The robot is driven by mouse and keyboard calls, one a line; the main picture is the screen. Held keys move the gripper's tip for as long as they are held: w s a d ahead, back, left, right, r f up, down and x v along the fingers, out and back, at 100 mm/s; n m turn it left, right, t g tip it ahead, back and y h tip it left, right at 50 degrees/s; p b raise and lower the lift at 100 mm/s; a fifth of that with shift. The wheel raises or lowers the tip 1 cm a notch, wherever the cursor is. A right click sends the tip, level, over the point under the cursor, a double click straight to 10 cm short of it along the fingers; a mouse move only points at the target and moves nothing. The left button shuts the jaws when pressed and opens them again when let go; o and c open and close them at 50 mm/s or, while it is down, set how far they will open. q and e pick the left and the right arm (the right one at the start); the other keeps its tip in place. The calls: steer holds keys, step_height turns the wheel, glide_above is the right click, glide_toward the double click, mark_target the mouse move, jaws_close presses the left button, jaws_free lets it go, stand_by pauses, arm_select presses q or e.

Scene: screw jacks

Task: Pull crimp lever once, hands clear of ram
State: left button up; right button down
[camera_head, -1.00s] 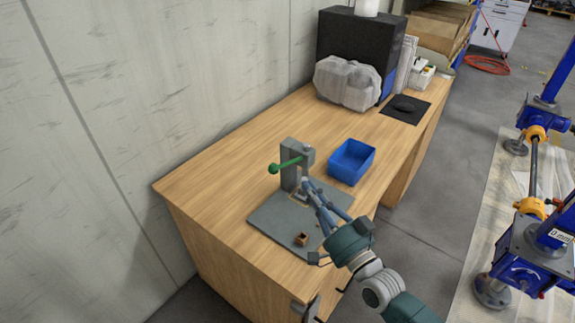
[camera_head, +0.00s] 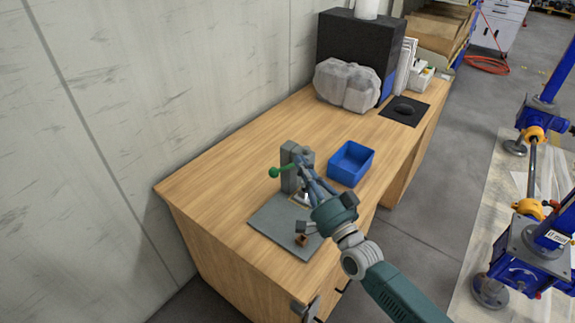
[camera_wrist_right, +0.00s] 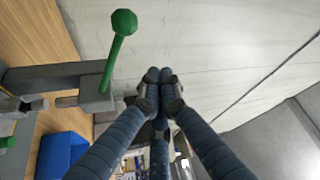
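The grey crimp press (camera_head: 289,180) stands on a grey base plate (camera_head: 272,222) on the wooden bench. Its green lever ends in a ball knob (camera_head: 274,172) pointing left; the lever's inner part is hidden behind my fingers. In the right wrist view, the lever (camera_wrist_right: 113,60) rises from the press head, left of my fingers, with a gap between. My right gripper (camera_head: 300,158) is beside the press head. Its fingertips (camera_wrist_right: 160,84) are together with nothing visible between them. The ram area is partly hidden by my fingers. My left gripper is not seen.
A blue bin (camera_head: 351,163) stands right of the press. A small brown block (camera_head: 302,240) lies on the plate under my right gripper. A dark box (camera_head: 350,42), a wrapped grey bundle (camera_head: 346,84) and a black mat (camera_head: 404,112) are farther back. The bench left of the press is clear.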

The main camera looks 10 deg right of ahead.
mark_target(288, 166)
steer(key=a, duration=0.1)
steer(key=a+f+p, duration=0.1)
steer(key=w+a, duration=0.1)
steer(key=shift+a+f+p, duration=0.25)
steer(key=shift+a+p, duration=0.1)
steer(key=shift+p, duration=0.05)
